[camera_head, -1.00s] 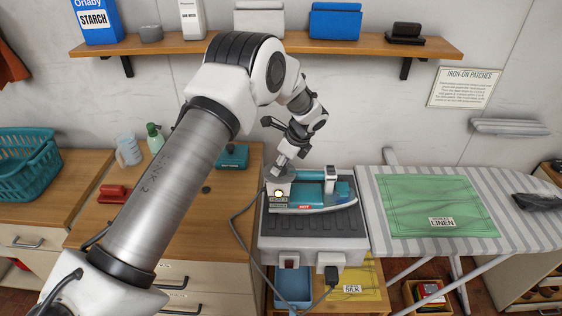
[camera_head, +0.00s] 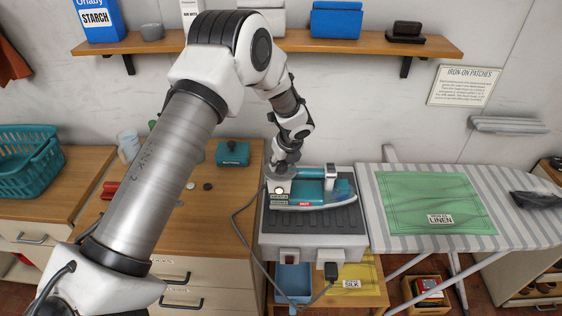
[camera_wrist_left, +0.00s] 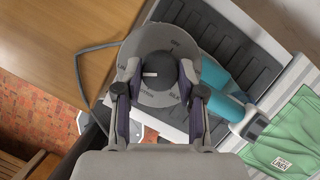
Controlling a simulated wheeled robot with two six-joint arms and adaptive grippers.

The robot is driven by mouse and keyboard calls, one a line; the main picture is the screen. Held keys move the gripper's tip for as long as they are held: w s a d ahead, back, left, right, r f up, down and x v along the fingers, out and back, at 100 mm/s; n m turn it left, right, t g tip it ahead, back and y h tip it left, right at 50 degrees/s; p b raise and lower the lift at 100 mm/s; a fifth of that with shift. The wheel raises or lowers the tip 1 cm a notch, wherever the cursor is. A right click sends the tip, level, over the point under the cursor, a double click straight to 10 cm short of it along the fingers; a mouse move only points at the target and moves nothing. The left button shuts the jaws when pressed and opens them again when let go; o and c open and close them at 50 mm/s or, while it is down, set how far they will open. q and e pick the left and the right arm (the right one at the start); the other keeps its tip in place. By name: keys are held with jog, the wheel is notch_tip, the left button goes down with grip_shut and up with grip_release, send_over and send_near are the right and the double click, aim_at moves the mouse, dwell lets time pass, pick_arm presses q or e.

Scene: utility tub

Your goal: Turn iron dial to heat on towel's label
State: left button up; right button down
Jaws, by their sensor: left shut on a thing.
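The iron (camera_head: 318,184), with a teal body and grey-white parts, sits on a grey stand. My left gripper (camera_wrist_left: 154,76) is shut on the dial's dark raised knob, one finger at each side. In the head view the left gripper (camera_head: 281,168) hides most of the dial. The green towel (camera_head: 430,195) lies flat on the striped ironing board, and its white label (camera_head: 440,219) reads LINEN.
The stand (camera_head: 313,223) has a grey ridged top. A cord loops down its left side. A yellow cloth (camera_head: 355,279) labelled SILK and a blue bin (camera_head: 293,282) lie below. A wall shelf (camera_head: 270,48) runs behind my left arm.

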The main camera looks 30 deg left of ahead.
dwell(0.3)
pick_arm(q)
jog(key=o, duration=1.2)
jog(key=shift+c, duration=0.2)
jog(key=shift+w, duration=0.15)
jog(key=v, duration=1.1)
jog(key=shift+d+r, duration=0.2)
jog(key=shift+r, duration=0.15)
